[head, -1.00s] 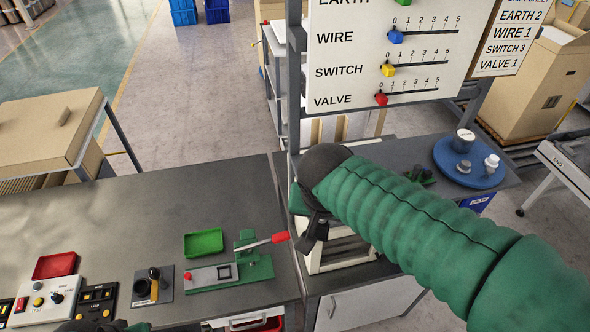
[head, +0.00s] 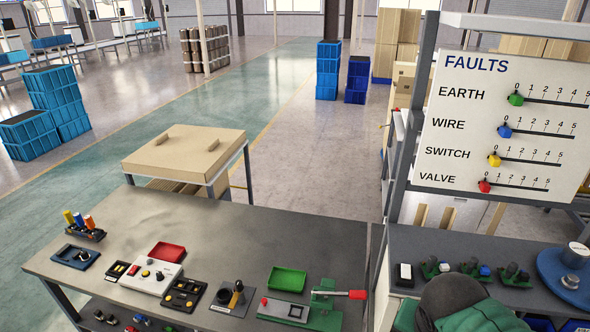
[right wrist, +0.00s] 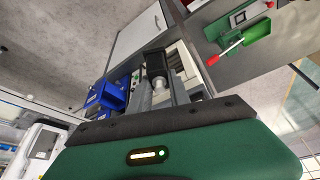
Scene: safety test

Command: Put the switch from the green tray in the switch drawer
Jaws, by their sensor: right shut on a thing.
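The green tray (head: 287,280) lies on the bench and looks empty. My right gripper (right wrist: 165,88) is shut on a small part with a black block end (right wrist: 156,62) and a silver round body. I take it to be the switch. In the head view, only my right arm's dark joint and green sleeve show at the bottom right; the gripper is hidden. In the right wrist view, the held part is over a pale slatted box or drawer (right wrist: 186,62) beside the bench. No drawer label is readable. My left gripper is out of view.
A green press with a red handle (head: 355,294) stands right of the tray. A red tray (head: 167,251) and a test box (head: 150,275) are further left. The fault board (head: 505,130) rises at right. Blue bins (right wrist: 107,97) hang near the gripper. A blue turntable (head: 560,285) is far right.

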